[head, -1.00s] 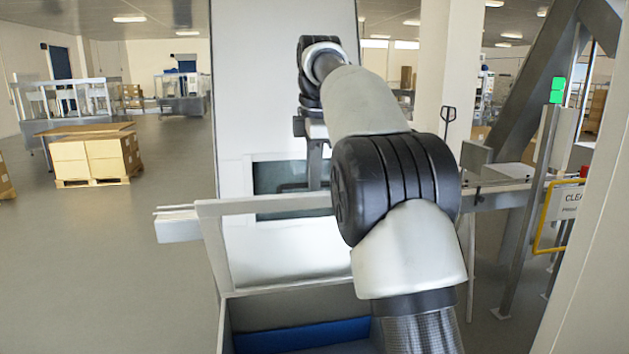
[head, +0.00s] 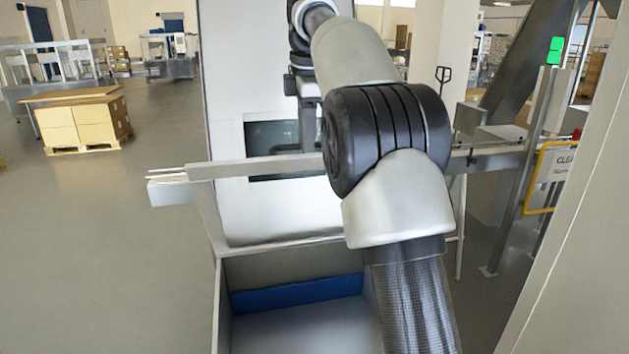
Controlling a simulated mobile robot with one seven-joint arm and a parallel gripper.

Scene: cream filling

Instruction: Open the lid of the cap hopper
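A box-shaped bin, which looks like the cap hopper (head: 222,310), is at the bottom centre of the head view. Its top is open to view, with a blue band (head: 300,295) and a pale floor inside. A tall white panel (head: 225,100) with a dark window (head: 265,145) rises behind it. I cannot tell whether this panel is the raised lid. My gripper (head: 308,135) is in front of the panel at the window, beyond my arm's dark joint. Its fingers are small and partly hidden, so their opening and any contact are unclear.
A pale horizontal rail (head: 250,168) crosses in front of the panel. A metal conveyor frame (head: 490,160) and a yellow-edged sign (head: 555,175) stand at the right. Cartons on a pallet (head: 85,122) are far left.

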